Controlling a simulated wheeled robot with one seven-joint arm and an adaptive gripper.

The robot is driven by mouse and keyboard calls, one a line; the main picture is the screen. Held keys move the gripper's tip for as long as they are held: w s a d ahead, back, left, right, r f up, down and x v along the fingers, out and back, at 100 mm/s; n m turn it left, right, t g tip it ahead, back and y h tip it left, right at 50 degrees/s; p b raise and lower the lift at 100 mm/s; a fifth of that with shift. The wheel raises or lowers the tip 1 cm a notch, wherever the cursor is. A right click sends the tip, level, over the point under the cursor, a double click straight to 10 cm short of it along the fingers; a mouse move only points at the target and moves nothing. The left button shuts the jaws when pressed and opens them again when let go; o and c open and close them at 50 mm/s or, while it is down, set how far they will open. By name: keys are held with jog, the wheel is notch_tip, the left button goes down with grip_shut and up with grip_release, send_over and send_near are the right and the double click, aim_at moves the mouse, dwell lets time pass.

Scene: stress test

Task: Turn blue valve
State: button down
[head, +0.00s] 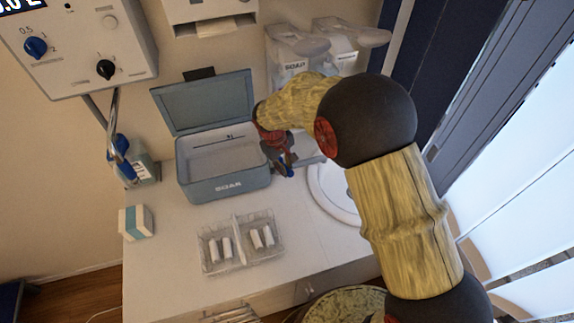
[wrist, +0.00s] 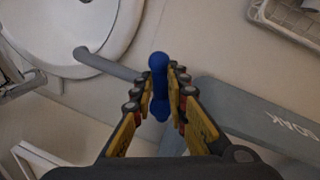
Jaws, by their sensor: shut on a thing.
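The blue valve (wrist: 159,76) is a slim blue handle beside a grey pipe in the wrist view. My gripper (wrist: 164,86) has its yellow and dark fingers on either side of it, shut on it. In the head view my gripper (head: 284,163) is behind the counter's middle, between the open box and the round basin. A little blue (head: 289,158) shows at its fingertips there. My arm and gripper hide most of the valve and its pipe in the head view.
A grey-blue box (head: 225,187) with raised lid stands just left of my gripper. The white round basin (head: 322,192) is to its right. Soap dispensers (head: 299,48) hang behind. A clear tray (head: 237,263) with white rolls and a small white-teal box (head: 136,222) sit in front.

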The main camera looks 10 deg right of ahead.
dwell(0.3)
jog(key=c, duration=1.8)
grip_release()
jog(key=shift+o, duration=0.3)
